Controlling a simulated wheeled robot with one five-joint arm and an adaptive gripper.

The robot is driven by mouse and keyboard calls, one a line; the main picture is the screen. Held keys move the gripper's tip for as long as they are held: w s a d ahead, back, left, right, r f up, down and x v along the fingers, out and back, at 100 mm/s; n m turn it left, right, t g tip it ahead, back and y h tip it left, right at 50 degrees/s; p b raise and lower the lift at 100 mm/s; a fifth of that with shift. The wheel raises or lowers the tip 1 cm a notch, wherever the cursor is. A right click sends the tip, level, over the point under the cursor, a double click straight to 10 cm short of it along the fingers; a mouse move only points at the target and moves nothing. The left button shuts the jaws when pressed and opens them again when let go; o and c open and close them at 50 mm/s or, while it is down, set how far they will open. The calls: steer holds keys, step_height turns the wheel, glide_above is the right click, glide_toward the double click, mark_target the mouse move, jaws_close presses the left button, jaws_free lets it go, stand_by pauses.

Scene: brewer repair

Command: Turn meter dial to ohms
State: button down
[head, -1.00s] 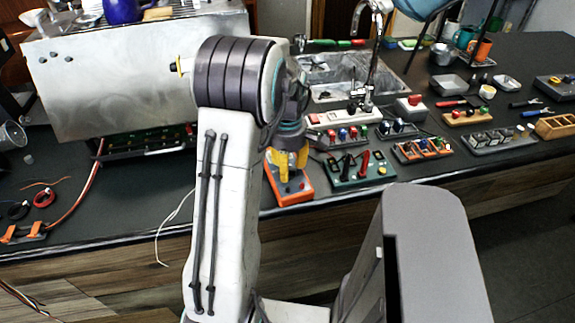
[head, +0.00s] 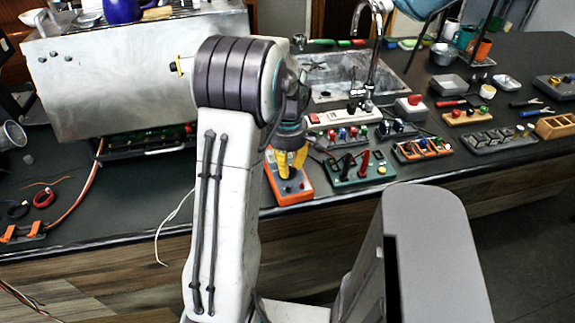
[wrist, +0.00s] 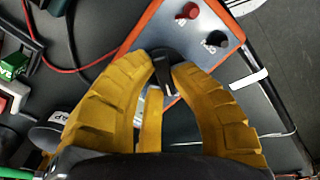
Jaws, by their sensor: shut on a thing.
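The meter (head: 279,193) is an orange-edged box with a grey face, lying on the dark counter in front of the sink. In the wrist view its grey face (wrist: 208,57) shows a red knob or post and a black one. My gripper (head: 290,163) has yellow fingers pointing down over the meter. In the wrist view the fingertips (wrist: 165,68) are closed around the dark dial (wrist: 160,88), which has a pale mark on it. The fingers hide most of the dial and its printed scale, so I cannot read its setting.
A green board (head: 350,174) with red and black levers stands close to the right of the meter. A white power strip (head: 343,117) lies behind. A steel brewer (head: 135,75) stands at the left. Several small parts boards fill the right counter.

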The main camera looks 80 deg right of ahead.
steer(key=m, duration=0.4)
steer(key=shift+s, duration=0.1)
steer(key=m, duration=0.5)
steer(key=shift+s+b, duration=0.1)
steer(key=shift+b, duration=0.3)
steer(key=m, duration=0.4)
steer(key=shift+s+a, duration=0.1)
steer(key=shift+a, duration=0.05)
steer(key=shift+m, duration=1.7)
steer(key=c, duration=1.1)
jaws_free()
steer(key=shift+o, duration=0.2)
